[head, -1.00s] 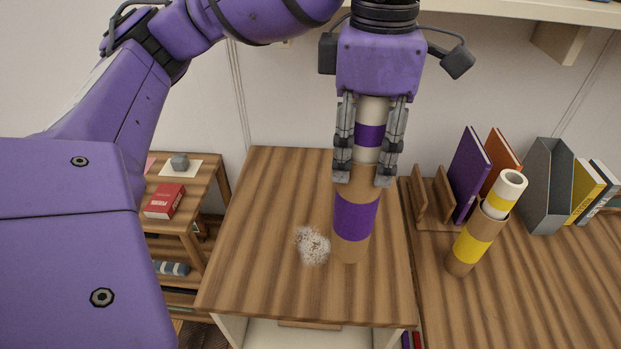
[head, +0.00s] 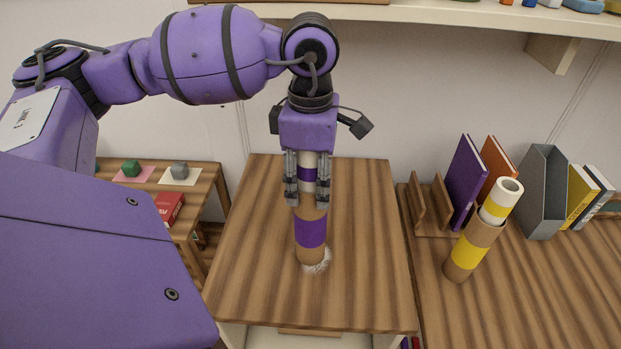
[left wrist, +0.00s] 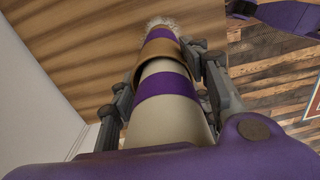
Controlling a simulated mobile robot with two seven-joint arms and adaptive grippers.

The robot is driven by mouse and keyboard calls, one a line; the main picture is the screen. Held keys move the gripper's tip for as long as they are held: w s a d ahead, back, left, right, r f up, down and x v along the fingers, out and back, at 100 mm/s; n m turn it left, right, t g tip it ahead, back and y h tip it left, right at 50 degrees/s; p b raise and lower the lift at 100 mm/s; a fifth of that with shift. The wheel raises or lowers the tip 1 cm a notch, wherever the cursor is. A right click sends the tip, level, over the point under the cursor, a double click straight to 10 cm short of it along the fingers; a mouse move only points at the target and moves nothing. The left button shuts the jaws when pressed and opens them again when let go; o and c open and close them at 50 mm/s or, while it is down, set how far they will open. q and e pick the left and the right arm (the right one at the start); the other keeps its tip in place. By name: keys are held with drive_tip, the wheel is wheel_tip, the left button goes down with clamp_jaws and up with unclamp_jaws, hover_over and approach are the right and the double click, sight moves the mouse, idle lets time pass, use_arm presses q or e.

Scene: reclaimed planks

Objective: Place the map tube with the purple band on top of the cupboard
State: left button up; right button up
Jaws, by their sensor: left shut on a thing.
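The map tube with the purple band (head: 310,232) is brown, with a wide purple band and a pale upper part that bears a narrower purple band. My left gripper (head: 307,198) is shut on its upper part, pointing down, and holds it about upright over the wooden top of the cupboard (head: 365,265). In the left wrist view the tube (left wrist: 168,90) runs between the fingers toward the wood. Its lower end meets the whitish speckled patch (head: 324,262) in the picture; I cannot tell whether it touches the top. My right gripper is not in view.
A tube with a yellow band (head: 466,252) stands tilted on the desk at right, near a purple book (head: 466,182) and a grey file holder (head: 543,195). A shelf (head: 440,12) overhangs at the back. The rest of the cupboard top is clear.

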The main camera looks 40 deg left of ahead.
use_arm(q)
drive_tip(key=shift+f, duration=0.15)
drive_tip(key=o, duration=1.5)
wheel_tip(320, 180, up, 12)
drive_tip(key=shift+r, duration=0.25)
